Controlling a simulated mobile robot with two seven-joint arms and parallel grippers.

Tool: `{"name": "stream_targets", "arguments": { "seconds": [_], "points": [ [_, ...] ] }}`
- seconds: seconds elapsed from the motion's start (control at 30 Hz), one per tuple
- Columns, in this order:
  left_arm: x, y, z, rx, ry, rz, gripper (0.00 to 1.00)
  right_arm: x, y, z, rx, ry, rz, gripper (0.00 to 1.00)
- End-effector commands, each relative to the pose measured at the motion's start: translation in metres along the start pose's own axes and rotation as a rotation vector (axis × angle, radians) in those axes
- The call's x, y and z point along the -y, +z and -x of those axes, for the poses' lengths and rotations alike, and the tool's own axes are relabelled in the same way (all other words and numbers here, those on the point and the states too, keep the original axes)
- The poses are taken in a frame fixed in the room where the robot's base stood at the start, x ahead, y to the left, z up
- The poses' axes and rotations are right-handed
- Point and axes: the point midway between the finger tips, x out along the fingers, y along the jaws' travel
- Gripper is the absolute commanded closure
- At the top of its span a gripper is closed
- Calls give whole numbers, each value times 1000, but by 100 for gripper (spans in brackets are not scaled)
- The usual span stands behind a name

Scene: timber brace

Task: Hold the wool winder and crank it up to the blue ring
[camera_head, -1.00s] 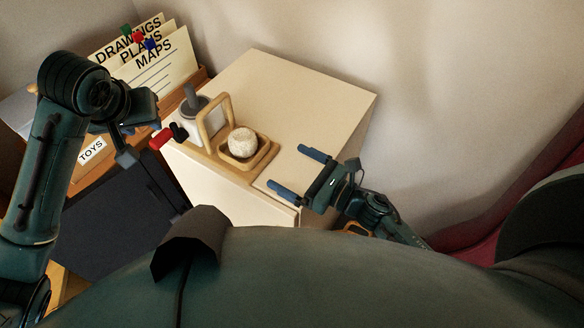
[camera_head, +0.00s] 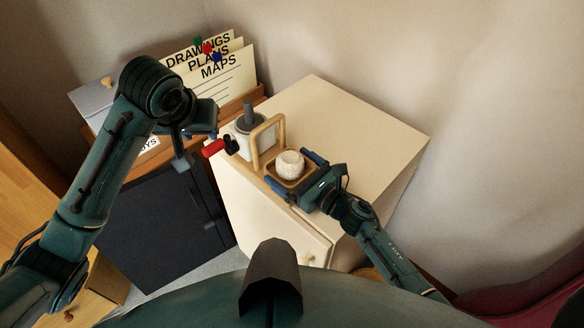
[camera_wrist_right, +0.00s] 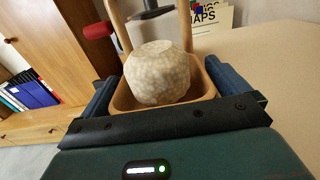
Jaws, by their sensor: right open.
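The wool winder stands on the cream cabinet top, with a pale body (camera_head: 250,142), a grey spindle (camera_head: 249,114), a wooden loop (camera_head: 268,137) and a red crank handle (camera_head: 214,148). A pale wool ball (camera_head: 290,164) sits in its wooden tray (camera_head: 275,180); the ball (camera_wrist_right: 157,73) and tray (camera_wrist_right: 122,98) fill the right wrist view. My right gripper (camera_head: 297,172) is open, its blue fingers on either side of the tray; contact is unclear. My left gripper (camera_head: 197,150) is just left of the red handle, its opening unclear. I cannot make out the blue ring.
The cabinet top (camera_head: 350,120) is clear behind and right of the winder. Files (camera_head: 220,75) labelled drawings, plans and maps stand behind on the left. A dark panel (camera_head: 150,225) lies below my left arm. A wall bounds the right.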

Motion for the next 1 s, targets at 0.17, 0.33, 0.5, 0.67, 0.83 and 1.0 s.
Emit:
{"name": "stream_targets", "arguments": {
  "seconds": [0.17, 0.33, 0.5, 0.67, 0.83, 1.0],
  "points": [
    [0, 0, 0, 0, 0, 0, 64, 0, 0, -2, -1, 0, 0, 0],
    [0, 0, 0, 0, 0, 0, 64, 0, 0, -2, 0, 0, -1, 3],
    [0, 0, 0, 0, 0, 0, 64, 0, 0, -2, 0, 0, -1, 17],
    [0, 0, 0, 0, 0, 0, 64, 0, 0, -2, 0, 0, -1, 30],
    [0, 0, 0, 0, 0, 0, 64, 0, 0, -2, 0, 0, -1, 44],
    [0, 0, 0, 0, 0, 0, 64, 0, 0, -2, -1, 0, -2, 58]
  ]
}}
